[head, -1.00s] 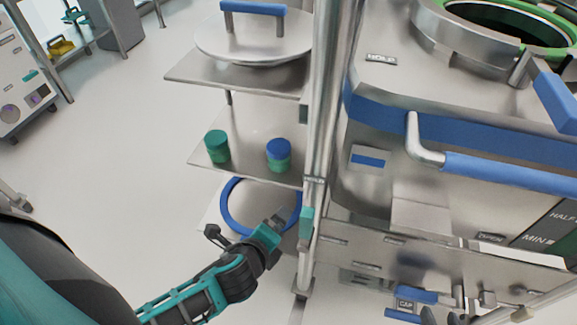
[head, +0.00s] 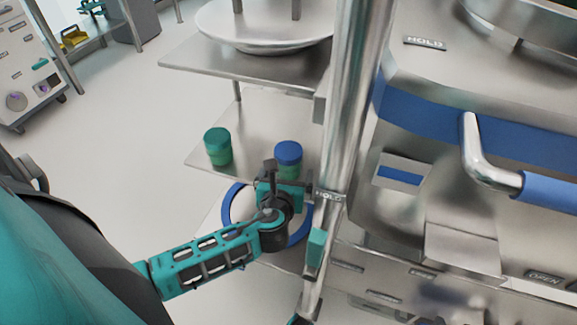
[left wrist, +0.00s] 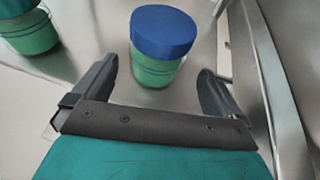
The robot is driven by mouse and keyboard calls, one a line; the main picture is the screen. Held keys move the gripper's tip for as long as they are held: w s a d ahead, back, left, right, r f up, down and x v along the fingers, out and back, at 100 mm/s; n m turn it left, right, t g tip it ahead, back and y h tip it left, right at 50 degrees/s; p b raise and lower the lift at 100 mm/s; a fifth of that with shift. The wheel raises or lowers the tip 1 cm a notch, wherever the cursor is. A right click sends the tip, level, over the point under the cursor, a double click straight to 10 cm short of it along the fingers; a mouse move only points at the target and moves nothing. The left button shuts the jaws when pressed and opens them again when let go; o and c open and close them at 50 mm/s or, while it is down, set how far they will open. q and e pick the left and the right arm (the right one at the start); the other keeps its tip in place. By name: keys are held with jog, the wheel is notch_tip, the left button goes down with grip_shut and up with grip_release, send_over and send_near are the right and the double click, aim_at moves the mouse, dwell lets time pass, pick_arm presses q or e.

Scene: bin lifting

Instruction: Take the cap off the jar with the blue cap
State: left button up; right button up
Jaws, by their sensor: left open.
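The jar with the blue cap (head: 288,157) stands upright on the middle shelf (head: 255,128), near the steel post. In the left wrist view its blue cap (left wrist: 163,30) sits on a green, see-through body (left wrist: 155,70). My left gripper (head: 278,172) is just in front of this jar and partly hides its lower part in the head view. In the left wrist view the left gripper (left wrist: 157,88) is open, its fingers apart to either side below the jar, with nothing between the tips. My right gripper is not in view.
A jar with a green cap (head: 217,146) stands left of the blue-capped one. A steel post (head: 345,130) rises close on the right. A blue ring (head: 232,200) lies below the shelf. A shelf above (head: 240,65) carries a round lid (head: 255,38).

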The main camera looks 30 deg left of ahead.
aim_at(286, 172)
pick_arm(q)
jog(key=b+x, duration=0.2)
jog(key=x, duration=0.2)
jog(key=shift+w+a, duration=0.1)
jog(key=shift+a, duration=0.2)
jog(key=shift+w+a+f, duration=0.15)
jog(key=shift+w+a, duration=0.05)
jog(key=shift+w, duration=0.3)
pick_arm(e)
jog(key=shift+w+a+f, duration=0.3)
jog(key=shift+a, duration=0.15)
pick_arm(q)
jog(key=shift+c, duration=0.5)
jog(key=shift+c, duration=1.4)
jog(key=c, duration=0.8)
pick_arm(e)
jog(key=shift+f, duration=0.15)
pick_arm(q)
notch_tip(286, 172, up, 10)
jog(key=p, duration=0.5)
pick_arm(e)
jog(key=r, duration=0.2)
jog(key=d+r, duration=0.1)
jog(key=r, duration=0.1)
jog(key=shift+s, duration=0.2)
